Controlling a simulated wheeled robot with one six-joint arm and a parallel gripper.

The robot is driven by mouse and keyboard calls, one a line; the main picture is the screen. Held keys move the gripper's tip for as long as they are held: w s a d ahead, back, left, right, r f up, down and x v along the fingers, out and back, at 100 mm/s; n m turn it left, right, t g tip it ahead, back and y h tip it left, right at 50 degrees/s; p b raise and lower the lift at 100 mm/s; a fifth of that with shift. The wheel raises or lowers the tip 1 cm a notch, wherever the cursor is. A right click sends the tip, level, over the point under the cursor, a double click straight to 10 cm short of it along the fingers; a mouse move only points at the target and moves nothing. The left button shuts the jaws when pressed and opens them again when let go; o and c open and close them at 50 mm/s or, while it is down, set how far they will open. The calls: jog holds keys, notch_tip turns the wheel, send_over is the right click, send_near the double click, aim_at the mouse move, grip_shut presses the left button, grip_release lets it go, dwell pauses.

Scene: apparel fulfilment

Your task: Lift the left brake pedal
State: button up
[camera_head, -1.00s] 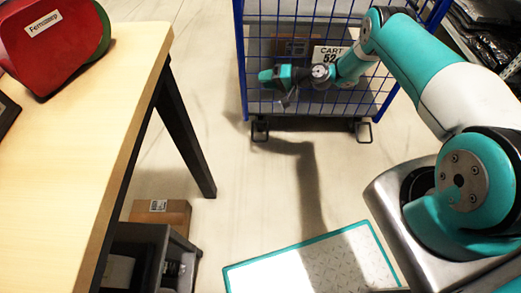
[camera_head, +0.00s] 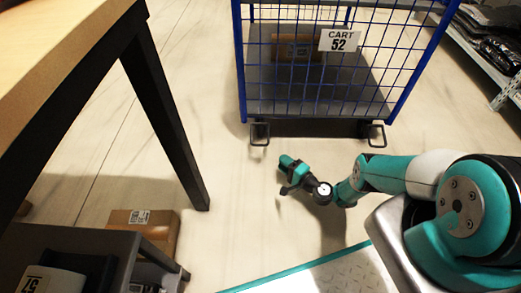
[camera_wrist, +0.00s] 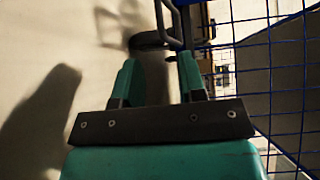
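The left brake pedal is a dark metal loop (camera_head: 259,140) low on the front left corner of the cart (camera_head: 318,108). In the wrist view a grey looped bar (camera_wrist: 186,30), apparently this pedal, shows beyond my fingertips. My gripper (camera_head: 286,163) is low in front of the cart, below and slightly right of the left pedal in the head view, apart from it. In the wrist view my gripper (camera_wrist: 155,68) has its two teal fingers spread with nothing between them. The right brake pedal (camera_head: 377,136) is at the cart's other front corner.
The blue wire cart carries a "CART 52" sign (camera_head: 339,41) and a brown box (camera_head: 297,47). A table leg (camera_head: 165,115) and a cardboard box (camera_head: 143,226) are at the left. A shelf (camera_head: 478,45) stands at the right. Floor around the pedal is clear.

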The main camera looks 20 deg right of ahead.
aim_at(260, 145)
jog(key=b+x, duration=1)
jog(key=x, duration=0.3)
jog(key=shift+s, duration=0.1)
grip_shut()
